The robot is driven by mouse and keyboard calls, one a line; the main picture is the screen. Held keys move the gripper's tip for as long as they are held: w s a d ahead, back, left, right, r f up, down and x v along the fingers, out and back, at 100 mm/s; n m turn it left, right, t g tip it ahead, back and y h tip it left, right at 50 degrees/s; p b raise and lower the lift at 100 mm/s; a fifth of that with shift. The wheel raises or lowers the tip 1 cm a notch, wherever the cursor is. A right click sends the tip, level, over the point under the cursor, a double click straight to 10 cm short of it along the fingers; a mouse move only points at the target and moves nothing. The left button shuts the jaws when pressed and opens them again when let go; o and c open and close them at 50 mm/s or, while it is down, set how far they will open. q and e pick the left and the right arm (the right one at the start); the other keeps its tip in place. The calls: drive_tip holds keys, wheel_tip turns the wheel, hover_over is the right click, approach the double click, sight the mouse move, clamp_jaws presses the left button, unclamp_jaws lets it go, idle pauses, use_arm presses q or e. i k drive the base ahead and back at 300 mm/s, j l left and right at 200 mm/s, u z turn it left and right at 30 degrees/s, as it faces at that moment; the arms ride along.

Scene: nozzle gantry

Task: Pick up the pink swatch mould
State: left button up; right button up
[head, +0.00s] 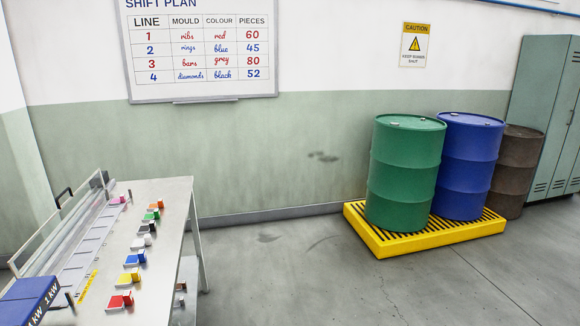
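A small pink block (117,199), which looks like the pink swatch mould, sits at the far end of the workbench (172,187). It lies beside the pale segmented strip along the bench's left part and is too small to make out in detail. It stands apart from the row of other coloured blocks to its right. Neither of my grippers shows in the head view.
A row of blocks runs down the bench, including orange (153,206), green (150,215), yellow (130,276) and red (120,301). A clear panel borders the left. Green (406,170) and blue drums (468,165) stand on a yellow pallet (425,240). Floor between is clear.

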sight(122, 199)
drive_tip(key=k+j, duration=0.1)
drive_tip(key=j, duration=0.45)
drive_tip(key=k+j, duration=0.15)
drive_tip(key=j, duration=0.35)
drive_tip(key=k+j, duration=0.1)
drive_tip(key=j, duration=0.45)
drive_tip(key=k+j, duration=0.15)
drive_tip(key=j, duration=0.4)
drive_tip(key=k+j, duration=0.1)
drive_tip(key=j, duration=0.45)
drive_tip(key=k+j, duration=0.15)
drive_tip(key=j, duration=0.35)
drive_tip(key=k+j, duration=0.1)
drive_tip(key=j, duration=0.45)
drive_tip(key=k+j, duration=0.15)
drive_tip(key=j, duration=0.4)
drive_tip(key=i+j+z, duration=0.1)
drive_tip(key=z, duration=0.55)
drive_tip(key=i+j+z, duration=0.2)
drive_tip(key=j, duration=0.25)
drive_tip(key=i+j+z, duration=0.25)
drive_tip(key=j, duration=0.2)
drive_tip(key=j+z, duration=0.2)
drive_tip(key=j, duration=0.25)
drive_tip(key=j+z, duration=0.2)
drive_tip(key=j, duration=0.35)
drive_tip(key=i, duration=0.05)
